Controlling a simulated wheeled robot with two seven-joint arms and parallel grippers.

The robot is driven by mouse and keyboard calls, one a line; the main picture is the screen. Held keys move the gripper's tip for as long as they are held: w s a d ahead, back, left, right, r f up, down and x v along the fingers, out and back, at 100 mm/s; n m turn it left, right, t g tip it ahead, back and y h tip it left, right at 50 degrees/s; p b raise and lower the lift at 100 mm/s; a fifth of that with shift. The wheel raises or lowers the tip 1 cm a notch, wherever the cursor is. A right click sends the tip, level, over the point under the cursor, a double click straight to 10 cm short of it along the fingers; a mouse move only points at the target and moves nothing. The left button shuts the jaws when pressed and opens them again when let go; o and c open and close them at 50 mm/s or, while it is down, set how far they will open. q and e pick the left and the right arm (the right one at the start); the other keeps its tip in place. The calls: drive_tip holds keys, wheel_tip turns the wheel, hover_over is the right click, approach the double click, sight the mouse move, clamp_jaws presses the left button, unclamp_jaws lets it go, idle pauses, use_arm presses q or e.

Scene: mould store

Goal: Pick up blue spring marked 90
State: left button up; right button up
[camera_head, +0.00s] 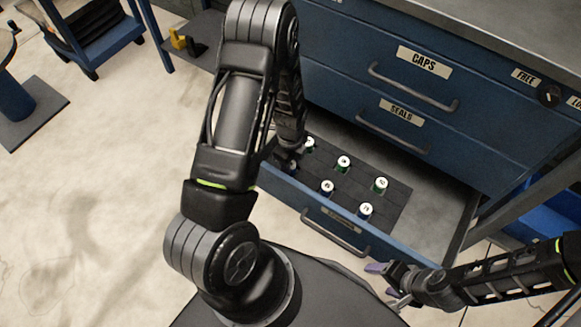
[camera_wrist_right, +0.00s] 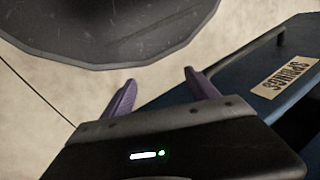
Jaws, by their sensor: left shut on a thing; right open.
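The springs stand upright in a dark insert (camera_head: 397,205) in the open drawer, each with a white numbered top. The back row has green springs (camera_head: 343,164) (camera_head: 380,187); the front row has blue ones (camera_head: 327,189) (camera_head: 365,211). The numbers are too small to read surely. My left gripper (camera_head: 288,160) reaches down at the left end of the front row and is shut on a spring there, mostly hidden by the fingers; its colour and number cannot be told. My right gripper (camera_head: 384,283) is open and empty in front of the drawer; its purple fingers show apart in the wrist view (camera_wrist_right: 160,80).
The open drawer (camera_head: 330,222) has a handle (camera_head: 335,233); its SPRINGS label shows in the wrist view (camera_wrist_right: 287,80). Closed drawers marked CAPS (camera_head: 424,61) and SEALS (camera_head: 402,112) are above it. The drawer's right part is bare. Open floor (camera_head: 90,200) lies left.

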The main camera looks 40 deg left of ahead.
use_arm(q)
clamp_jaws()
drive_tip(key=shift+r, duration=0.15)
wheel_tip(320, 180, up, 10)
drive_tip(key=p, duration=0.7)
drive_tip(key=shift+p, duration=0.35)
